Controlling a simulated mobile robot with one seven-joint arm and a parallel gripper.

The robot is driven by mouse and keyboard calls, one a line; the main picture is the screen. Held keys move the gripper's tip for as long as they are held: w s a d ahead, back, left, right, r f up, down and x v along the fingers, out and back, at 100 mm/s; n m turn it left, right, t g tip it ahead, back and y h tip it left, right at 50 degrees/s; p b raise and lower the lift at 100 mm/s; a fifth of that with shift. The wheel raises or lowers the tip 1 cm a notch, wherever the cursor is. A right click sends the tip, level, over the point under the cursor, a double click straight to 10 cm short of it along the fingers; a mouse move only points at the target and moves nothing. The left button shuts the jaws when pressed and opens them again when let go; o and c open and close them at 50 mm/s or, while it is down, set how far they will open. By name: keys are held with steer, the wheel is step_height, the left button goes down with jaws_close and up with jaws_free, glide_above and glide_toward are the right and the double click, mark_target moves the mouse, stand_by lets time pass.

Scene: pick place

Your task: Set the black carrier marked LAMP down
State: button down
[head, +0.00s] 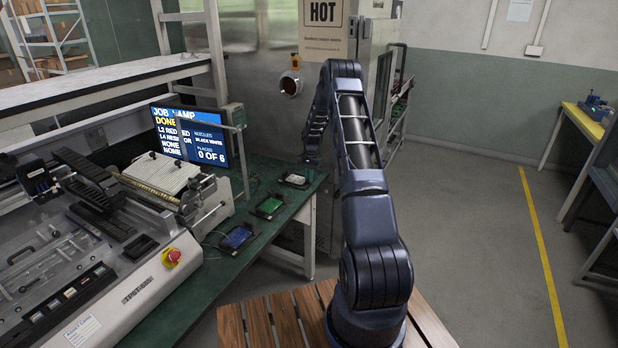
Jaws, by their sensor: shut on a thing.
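My gripper (312,158) is at the far end of my arm, above the far end of the green bench. It is small and partly hidden by my own arm links. It is shut on a dark thing that I take to be the black carrier; no LAMP mark can be read on it. A dark holder with a white piece (295,179) shows just below and left of my gripper. I cannot tell whether it touches the bench or my gripper.
A green board (269,206) and a blue board (237,237) lie along the green bench (262,233). A machine (110,265) with a red button stands left. A screen (190,137) reads JOB LAMP, partly covered. A steel cabinet (240,60) stands behind. The floor at right is clear.

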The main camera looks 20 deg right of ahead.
steer(key=c, duration=1.5)
jaws_free()
steer(key=shift+o, duration=0.2)
step_height(320, 180, up, 12)
steer(key=d, duration=0.1)
steer(key=s+a+r+n+t, duration=0.15)
steer(key=s+r, duration=0.25)
steer(key=r, duration=0.4)
steer(key=s+a+r+n, duration=0.15)
steer(key=s+r, duration=0.25)
steer(key=r, duration=0.4)
steer(key=s+a+r+n+t+h, duration=0.1)
steer(key=s+a+r, duration=0.1)
steer(key=s+r, duration=0.5)
steer(key=s+a+r+n, duration=0.1)
steer(key=s+a+r, duration=0.2)
steer(key=s+r, duration=0.5)
steer(key=s+a+n+t, duration=0.1)
steer(key=s+n, duration=0.1)
steer(key=s, duration=1.4)
steer(key=s+a+f+n+t, duration=0.1)
steer(key=s+a+n+t, duration=0.1)
steer(key=s, duration=1.5)
steer(key=shift+a+f, duration=0.15)
steer(key=shift+f, duration=0.15)
